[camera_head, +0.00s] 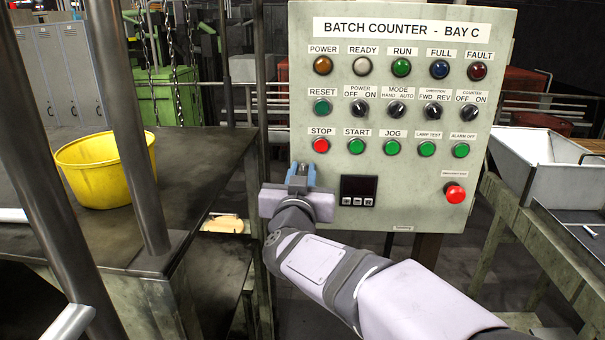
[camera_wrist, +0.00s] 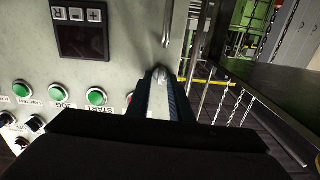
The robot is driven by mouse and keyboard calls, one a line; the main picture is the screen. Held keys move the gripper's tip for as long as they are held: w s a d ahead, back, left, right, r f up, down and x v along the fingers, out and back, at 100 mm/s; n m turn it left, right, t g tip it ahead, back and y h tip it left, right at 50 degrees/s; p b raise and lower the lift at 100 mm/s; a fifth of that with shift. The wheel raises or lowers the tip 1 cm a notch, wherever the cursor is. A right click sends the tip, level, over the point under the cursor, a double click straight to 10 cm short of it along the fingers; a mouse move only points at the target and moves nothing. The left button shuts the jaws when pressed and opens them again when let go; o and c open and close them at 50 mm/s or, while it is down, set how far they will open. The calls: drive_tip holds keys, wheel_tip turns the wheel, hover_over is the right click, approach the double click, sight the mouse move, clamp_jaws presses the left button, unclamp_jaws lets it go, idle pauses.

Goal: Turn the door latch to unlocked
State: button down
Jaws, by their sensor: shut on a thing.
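The panel door (camera_head: 400,210) is a pale green control panel labelled "BATCH COUNTER - BAY C". My gripper (camera_head: 298,182) is at its lower left edge, left of the small black display. The blue fingers are closed around a small grey metal piece, the door latch (camera_head: 303,169). In the wrist view, the panel appears upside down, and my gripper (camera_wrist: 160,92) shows the latch's rounded grey tip (camera_wrist: 159,74) between its fingers. The fingers hide most of the latch, so its angle is hard to tell.
The black display (camera_head: 359,190) is right of my gripper, with the red stop button (camera_head: 321,146) just above. A dark table (camera_head: 100,225) with a yellow bucket (camera_head: 107,168) and upright posts stands left. A grey metal bin (camera_head: 545,165) is right.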

drive_tip(key=m+b, duration=0.2)
drive_tip(key=m, duration=0.2)
drive_tip(key=shift+d+f, duration=0.1)
drive_tip(key=shift+d, duration=0.05)
drive_tip(key=m+b, duration=0.2)
drive_tip(key=m, duration=0.2)
drive_tip(key=shift+d+f+m+b, duration=0.1)
drive_tip(key=shift+m+b, duration=0.25)
drive_tip(key=shift+m, duration=0.05)
drive_tip(key=m+b, duration=0.2)
drive_tip(key=m, duration=0.2)
drive_tip(key=shift+f+m+b, duration=0.1)
drive_tip(key=shift+m+b, duration=1.2)
drive_tip(key=shift+m, duration=1)
drive_tip(key=c, duration=1.6)
unclamp_jaws()
drive_tip(key=shift+d, duration=0.1)
drive_tip(key=shift+s, duration=0.1)
drive_tip(key=shift+s+b, duration=0.95)
drive_tip(key=shift+s, duration=2.65)
